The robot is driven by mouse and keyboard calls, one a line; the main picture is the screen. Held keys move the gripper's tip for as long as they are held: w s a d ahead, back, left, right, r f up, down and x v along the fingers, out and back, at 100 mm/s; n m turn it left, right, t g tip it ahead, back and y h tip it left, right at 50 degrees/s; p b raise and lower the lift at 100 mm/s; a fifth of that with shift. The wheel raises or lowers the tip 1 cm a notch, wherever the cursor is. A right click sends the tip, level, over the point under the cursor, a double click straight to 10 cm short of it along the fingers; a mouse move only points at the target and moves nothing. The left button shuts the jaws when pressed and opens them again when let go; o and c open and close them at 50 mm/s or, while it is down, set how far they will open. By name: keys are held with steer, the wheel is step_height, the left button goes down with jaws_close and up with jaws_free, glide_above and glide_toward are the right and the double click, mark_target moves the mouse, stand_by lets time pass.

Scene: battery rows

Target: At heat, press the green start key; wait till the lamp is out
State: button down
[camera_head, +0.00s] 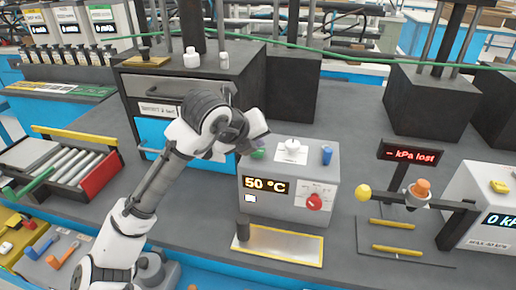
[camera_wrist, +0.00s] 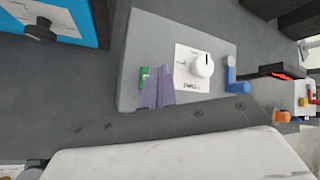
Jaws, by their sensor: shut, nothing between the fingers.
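The grey heater box (camera_head: 280,215) stands on the bench and reads 50 °C on its display (camera_head: 265,186). The green start key (camera_head: 257,154) is on its top, left of a white dial knob (camera_head: 292,144). In the wrist view the green key (camera_wrist: 146,78) is partly hidden behind the fingers of my gripper (camera_wrist: 157,92). The fingers are shut and empty, over or against the key; I cannot tell if they touch it. A small pale square (camera_head: 250,198) below the display may be the lamp; it looks white. The dial's setting is too small to read for certain.
A blue lever (camera_head: 327,155) stands right of the dial, and a red knob (camera_head: 314,202) is on the front. A metal plate (camera_head: 280,245) lies before the box. A drawer cabinet (camera_head: 160,110) is close behind my arm. A stand with an orange knob (camera_head: 421,187) is at right.

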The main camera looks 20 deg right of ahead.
mark_target(256, 153)
steer(key=shift+r, duration=0.3)
steer(key=shift+r+p, duration=1.85)
steer(key=shift+r, duration=0.7)
